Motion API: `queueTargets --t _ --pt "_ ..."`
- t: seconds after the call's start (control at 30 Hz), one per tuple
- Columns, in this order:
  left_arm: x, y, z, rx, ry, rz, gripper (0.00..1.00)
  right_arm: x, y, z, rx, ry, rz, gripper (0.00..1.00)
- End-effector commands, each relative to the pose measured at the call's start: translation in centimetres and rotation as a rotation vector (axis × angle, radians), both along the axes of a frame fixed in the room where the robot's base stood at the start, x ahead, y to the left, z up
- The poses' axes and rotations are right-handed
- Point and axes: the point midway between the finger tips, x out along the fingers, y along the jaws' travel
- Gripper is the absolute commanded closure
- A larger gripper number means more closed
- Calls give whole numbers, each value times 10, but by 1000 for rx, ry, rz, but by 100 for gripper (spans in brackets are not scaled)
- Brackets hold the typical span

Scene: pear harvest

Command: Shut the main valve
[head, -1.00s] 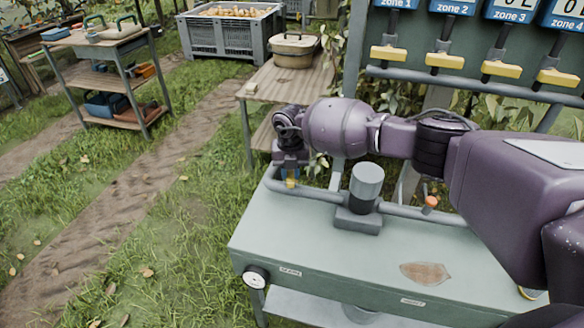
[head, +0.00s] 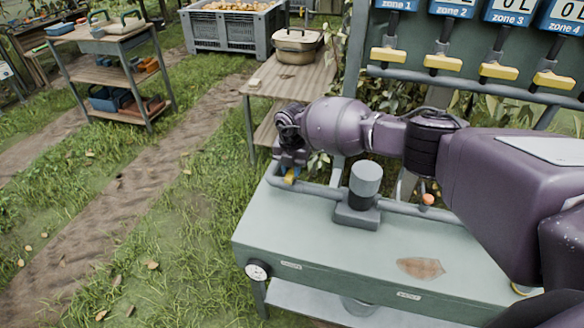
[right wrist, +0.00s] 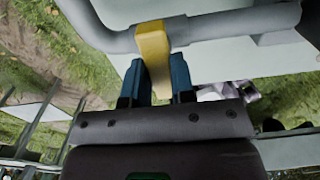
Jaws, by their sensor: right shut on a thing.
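The main valve's yellow handle (head: 290,175) sits on the grey pipe at the back left corner of the green bench. In the right wrist view, the yellow handle (right wrist: 153,48) stands across the pipe, between my blue fingertips. My right gripper (head: 289,168) is shut on the handle; its fingers (right wrist: 158,68) also show in the wrist view. My wrist hides part of the handle in the head view. My left gripper is not in view.
A grey pump (head: 361,197) stands on the green bench (head: 310,238), right of the valve. Several yellow zone levers (head: 444,62) hang on the panel behind my right arm. A wooden table with a lidded basket (head: 297,46) stands behind. Grass lies left.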

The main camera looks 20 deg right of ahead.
Motion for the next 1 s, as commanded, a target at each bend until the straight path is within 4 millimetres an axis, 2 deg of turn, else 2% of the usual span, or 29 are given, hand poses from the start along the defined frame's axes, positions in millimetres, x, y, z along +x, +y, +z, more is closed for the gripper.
queueTargets --t 0.07,0.1,0.27,0.53,0.63,0.77,1.0 --pt "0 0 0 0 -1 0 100 0 0 1 0 -1 -3 100" --pt "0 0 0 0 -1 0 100 0 0 1 0 -1 -3 74" --pt "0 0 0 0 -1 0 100 0 0 0 0 -1 -2 51" --pt "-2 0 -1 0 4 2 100 0 0 1 -1 -1 -1 51" --pt "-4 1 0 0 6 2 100 1 -1 7 0 -1 -1 51" --pt "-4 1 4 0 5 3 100 1 0 25 1 -4 -1 51" --pt "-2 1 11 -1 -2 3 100 1 -1 69 0 -4 -1 51"
